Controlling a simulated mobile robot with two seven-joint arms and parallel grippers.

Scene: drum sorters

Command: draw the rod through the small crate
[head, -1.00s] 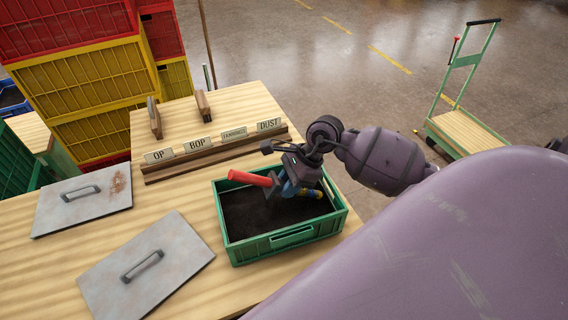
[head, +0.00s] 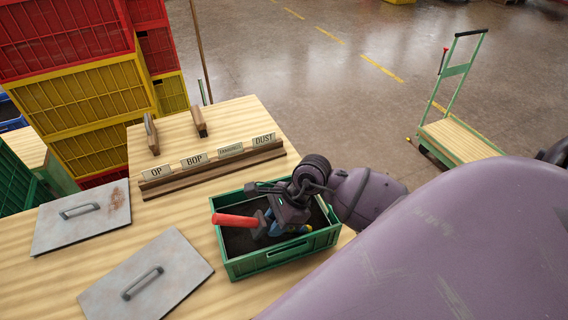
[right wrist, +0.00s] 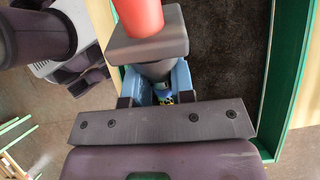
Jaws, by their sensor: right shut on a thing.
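The rod has a red handle (head: 236,221) and a dark grey collar (right wrist: 147,40). My right gripper (head: 276,228) is shut on it; its blue fingers close round the rod just beyond the collar in the right wrist view (right wrist: 156,92). The small green crate (head: 285,258) stands on the table and holds a dark, fine material (right wrist: 225,60). The gripper and rod are inside the crate's outline, low over the material. The handle points left, across the crate's left part. A yellow bit shows by the gripper. Whether the rod touches the material is hidden. My left gripper is out of view.
Two grey metal lids (head: 146,272) (head: 82,215) lie left of the crate. A wooden rack with labels OP, BOP, FANNINGS and DUST (head: 215,165) stands behind it. Stacked red and yellow crates (head: 98,95) stand at back left. A green trolley (head: 458,135) is at right.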

